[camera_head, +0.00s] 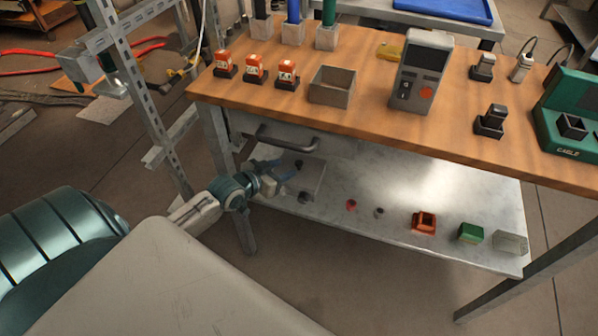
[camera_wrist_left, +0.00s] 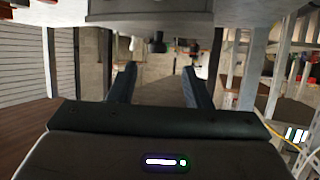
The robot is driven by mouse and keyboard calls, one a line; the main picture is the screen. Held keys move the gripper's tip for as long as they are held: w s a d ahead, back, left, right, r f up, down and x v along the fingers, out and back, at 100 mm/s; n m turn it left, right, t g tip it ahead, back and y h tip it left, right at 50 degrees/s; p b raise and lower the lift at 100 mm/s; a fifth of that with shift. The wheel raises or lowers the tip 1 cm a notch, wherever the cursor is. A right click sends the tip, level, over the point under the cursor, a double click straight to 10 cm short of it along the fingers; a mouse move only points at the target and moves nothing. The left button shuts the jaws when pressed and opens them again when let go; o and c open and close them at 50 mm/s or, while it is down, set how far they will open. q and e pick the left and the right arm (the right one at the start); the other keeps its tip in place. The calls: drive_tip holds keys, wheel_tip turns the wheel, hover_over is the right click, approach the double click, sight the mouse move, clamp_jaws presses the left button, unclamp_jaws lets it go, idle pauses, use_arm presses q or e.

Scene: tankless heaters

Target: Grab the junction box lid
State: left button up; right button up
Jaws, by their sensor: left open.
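My left gripper (camera_head: 283,169) reaches from the left over the left end of the lower metal shelf (camera_head: 380,190), below the bench top. Its two fingers are apart and hold nothing; they also show in the left wrist view (camera_wrist_left: 158,82). A flat grey plate-like piece (camera_head: 310,180) lies on the shelf close beside the fingers, with small dark parts near it. I cannot tell whether this is the junction box lid. In the left wrist view a dark small part (camera_wrist_left: 157,42) shows beyond and between the fingers, against a pale slab (camera_wrist_left: 150,10). My right gripper is not in view.
The shelf also holds an orange box (camera_head: 424,222), a green box (camera_head: 470,232) and a grey box (camera_head: 510,242). The wooden bench top (camera_head: 370,118) and a drawer handle (camera_head: 287,144) are close above my gripper. A metal rack (camera_head: 137,90) stands left.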

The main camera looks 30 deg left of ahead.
sight(298, 163)
use_arm(q)
drive_tip(key=x, duration=0.3)
drive_tip(key=shift+f, duration=0.1)
drive_tip(key=b+x, duration=0.1)
drive_tip(key=x, duration=0.4)
drive_tip(key=shift+d+b, duration=0.15)
drive_tip(key=shift+b, duration=0.2)
clamp_jaws()
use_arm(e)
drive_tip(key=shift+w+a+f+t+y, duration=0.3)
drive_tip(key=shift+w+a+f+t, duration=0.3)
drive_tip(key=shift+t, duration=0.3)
